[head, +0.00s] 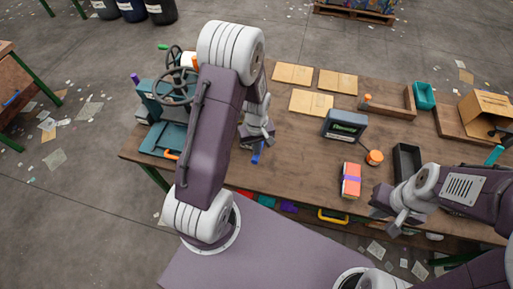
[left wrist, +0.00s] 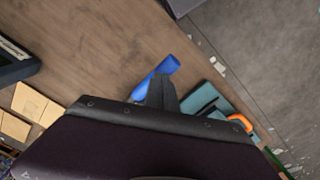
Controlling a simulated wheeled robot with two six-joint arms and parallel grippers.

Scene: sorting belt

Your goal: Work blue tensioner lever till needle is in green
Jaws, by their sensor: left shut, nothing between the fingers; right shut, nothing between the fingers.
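The blue lever (head: 257,154) shows just below my left gripper (head: 262,141) in the head view, near the table's front edge. In the left wrist view the blue lever (left wrist: 168,66) lies at the tips of my shut left fingers (left wrist: 160,88); I cannot tell whether they touch it. The lever's base is hidden. No needle or green zone can be made out; my left arm covers part of the table. My right gripper (head: 387,210) is shut and empty at the table's front right.
A teal machine with handwheels (head: 175,88) stands at the left end of the table (head: 285,160). A dark display box (head: 344,125), an orange knob (head: 374,157), a red-orange block (head: 350,180) and a black tray (head: 406,160) stand to the right. Cardboard sheets (head: 311,102) lie behind.

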